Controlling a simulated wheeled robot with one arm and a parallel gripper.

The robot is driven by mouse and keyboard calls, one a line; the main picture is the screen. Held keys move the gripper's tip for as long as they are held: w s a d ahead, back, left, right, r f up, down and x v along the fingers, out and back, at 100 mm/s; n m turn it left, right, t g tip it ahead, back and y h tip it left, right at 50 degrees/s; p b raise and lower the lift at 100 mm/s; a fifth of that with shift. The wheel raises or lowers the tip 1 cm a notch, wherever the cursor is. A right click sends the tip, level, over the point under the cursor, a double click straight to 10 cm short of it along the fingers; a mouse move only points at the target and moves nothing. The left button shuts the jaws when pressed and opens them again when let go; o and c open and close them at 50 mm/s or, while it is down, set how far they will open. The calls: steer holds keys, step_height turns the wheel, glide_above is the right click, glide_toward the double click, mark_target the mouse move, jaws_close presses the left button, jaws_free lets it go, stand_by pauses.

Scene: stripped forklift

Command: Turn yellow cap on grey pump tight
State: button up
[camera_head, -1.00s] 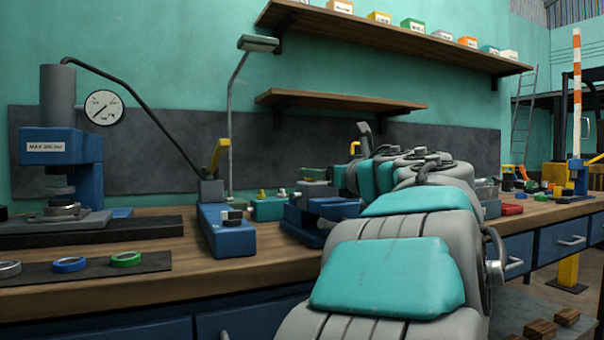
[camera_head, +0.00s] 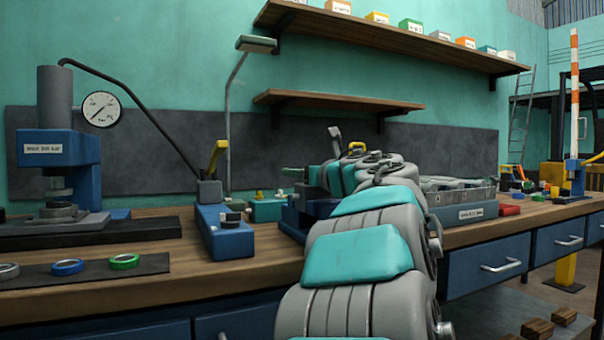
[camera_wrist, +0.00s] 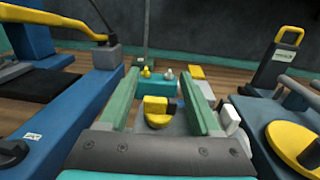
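My gripper (camera_wrist: 160,74) is open, with one green finger on each side of the cap and a visible gap to both. I cannot tell how the fingertips stand in height to the cap. In the head view my arm hides the cap and the pump; only a green finger (camera_head: 293,172) shows.
A teal block (camera_wrist: 153,88) with small yellow and grey knobs lies beyond the fingers. A blue device (camera_wrist: 75,125) stands close on the left. A machine with a large yellow disc (camera_wrist: 296,146) stands on the right. A blue press (camera_head: 60,150) is at the bench's left.

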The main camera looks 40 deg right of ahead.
jaws_close()
steer(key=shift+h, duration=0.3)
steer(key=m+h, duration=0.1)
steer(key=m+g+h, duration=0.1)
steer(key=h, duration=0.1)
steer(key=shift+d+r+p, duration=0.15)
steer(key=shift+d+p, duration=0.05)
steer(key=shift+p, duration=0.2)
steer(key=shift+s+d+m+h, duration=0.15)
steer(key=shift+d+m+h, duration=0.05)
steer(key=shift+m+h, duration=0.3)
steer(key=shift+o, duration=0.6)
jaws_free()
